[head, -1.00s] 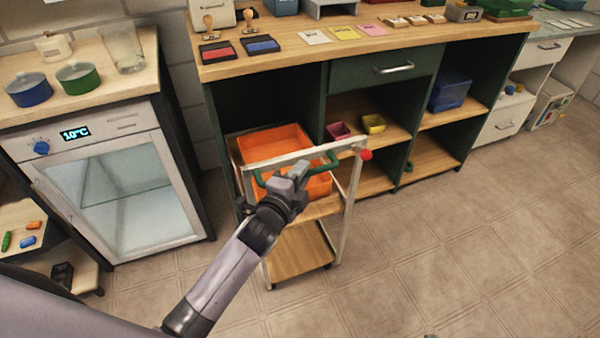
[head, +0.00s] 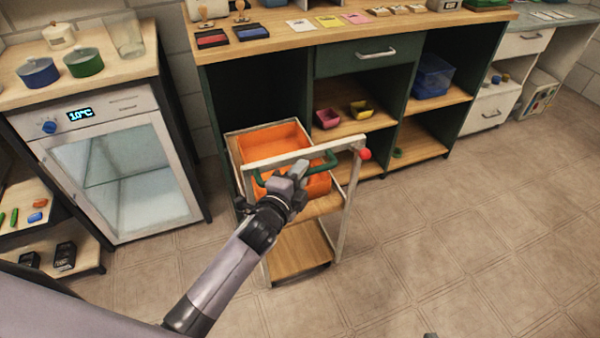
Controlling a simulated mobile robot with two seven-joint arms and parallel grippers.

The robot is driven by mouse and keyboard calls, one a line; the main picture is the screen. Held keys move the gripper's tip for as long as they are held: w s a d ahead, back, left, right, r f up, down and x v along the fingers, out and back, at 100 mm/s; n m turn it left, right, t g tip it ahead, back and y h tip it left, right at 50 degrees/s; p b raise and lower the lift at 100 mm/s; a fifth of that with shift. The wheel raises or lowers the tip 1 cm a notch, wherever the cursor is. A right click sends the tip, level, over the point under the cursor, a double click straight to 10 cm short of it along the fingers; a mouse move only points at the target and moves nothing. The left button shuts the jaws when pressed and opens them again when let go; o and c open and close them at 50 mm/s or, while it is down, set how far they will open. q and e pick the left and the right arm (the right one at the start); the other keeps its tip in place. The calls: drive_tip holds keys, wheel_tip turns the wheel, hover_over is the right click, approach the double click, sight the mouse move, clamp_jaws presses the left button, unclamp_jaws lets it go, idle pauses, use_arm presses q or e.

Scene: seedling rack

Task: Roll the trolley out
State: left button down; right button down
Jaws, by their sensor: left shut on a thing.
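The trolley (head: 345,208) has a pale frame, wooden shelves and a red knob (head: 365,154) at its top right corner. An orange crate (head: 272,146) sits on its upper shelf. A green handle (head: 322,163) runs along the trolley's near top side. My left gripper (head: 293,175) is shut on the handle, and its fingers partly hide it. The trolley's back end is inside the left bay of the green bench (head: 255,95), and its front sticks out onto the floor. My right gripper is not in view.
A glass-door cooler (head: 120,185) stands left of the trolley. The bench's drawer (head: 355,56) is shut above shelves with a pink bin (head: 327,118) and a yellow bin (head: 361,109). The tiled floor (head: 450,240) in front and to the right is clear.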

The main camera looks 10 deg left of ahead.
use_arm(q)
drive_tip(key=shift+f, duration=0.1)
idle(0.3)
drive_tip(key=c, duration=1.1)
unclamp_jaws()
drive_tip(key=shift+s, duration=0.15)
drive_tip(key=v, duration=0.7)
drive_tip(key=shift+p, duration=0.35)
drive_tip(key=s+a+f+n+g+p, duration=0.2)
drive_tip(key=s+a+f+n, duration=0.1)
drive_tip(key=s+n, duration=0.5)
drive_tip(key=s+a+f+n+g+y+p, duration=0.1)
drive_tip(key=s+a+f+n+g+p, duration=0.1)
drive_tip(key=s+n, duration=0.6)
drive_tip(key=s+a+f+g, duration=0.1)
drive_tip(key=s+a+f, duration=0.1)
drive_tip(key=s+f, duration=0.1)
drive_tip(key=shift+s+f+g, duration=0.15)
drive_tip(key=shift+s+g, duration=0.1)
drive_tip(key=shift+g, duration=0.05)
